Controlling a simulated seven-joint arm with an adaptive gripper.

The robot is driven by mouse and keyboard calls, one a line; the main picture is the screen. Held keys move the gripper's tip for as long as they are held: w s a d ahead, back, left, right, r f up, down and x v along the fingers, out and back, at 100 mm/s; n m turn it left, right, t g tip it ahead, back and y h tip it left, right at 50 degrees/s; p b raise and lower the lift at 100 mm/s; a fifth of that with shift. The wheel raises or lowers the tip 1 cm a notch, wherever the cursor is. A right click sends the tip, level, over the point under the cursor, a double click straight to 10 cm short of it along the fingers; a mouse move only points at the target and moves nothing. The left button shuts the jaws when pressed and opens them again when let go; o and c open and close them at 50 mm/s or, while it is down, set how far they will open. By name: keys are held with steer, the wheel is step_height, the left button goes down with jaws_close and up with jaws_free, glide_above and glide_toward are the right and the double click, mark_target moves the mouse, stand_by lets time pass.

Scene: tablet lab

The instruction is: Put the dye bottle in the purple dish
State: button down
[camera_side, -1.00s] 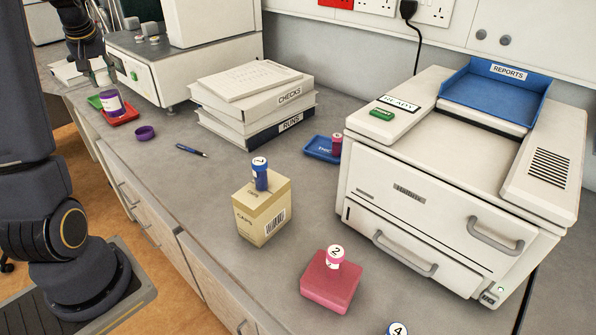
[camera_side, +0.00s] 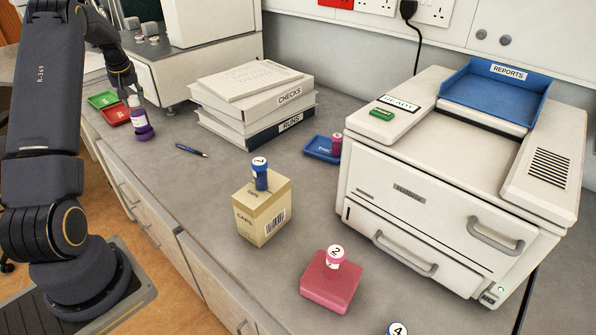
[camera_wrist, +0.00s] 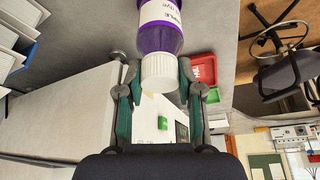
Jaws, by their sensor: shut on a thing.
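The dye bottle (camera_side: 138,118), purple with a white label, is upright in my gripper (camera_side: 134,99). In the wrist view my gripper (camera_wrist: 158,72) is shut around its white cap, and the purple bottle body (camera_wrist: 165,40) extends beyond the fingers. The dish cannot be made out in the wrist view.
A red tray (camera_side: 116,117) and a green tray (camera_side: 102,100) lie to the left of the dish. A white machine (camera_side: 170,82) stands behind. A pen (camera_side: 191,150) and stacked binders (camera_side: 252,115) are to the right. Bare bench lies in front of the dish.

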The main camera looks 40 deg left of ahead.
steer(key=shift+f, duration=0.1)
steer(key=shift+f, duration=0.5)
steer(key=c, duration=0.7)
jaws_free()
steer(key=shift+c, duration=0.2)
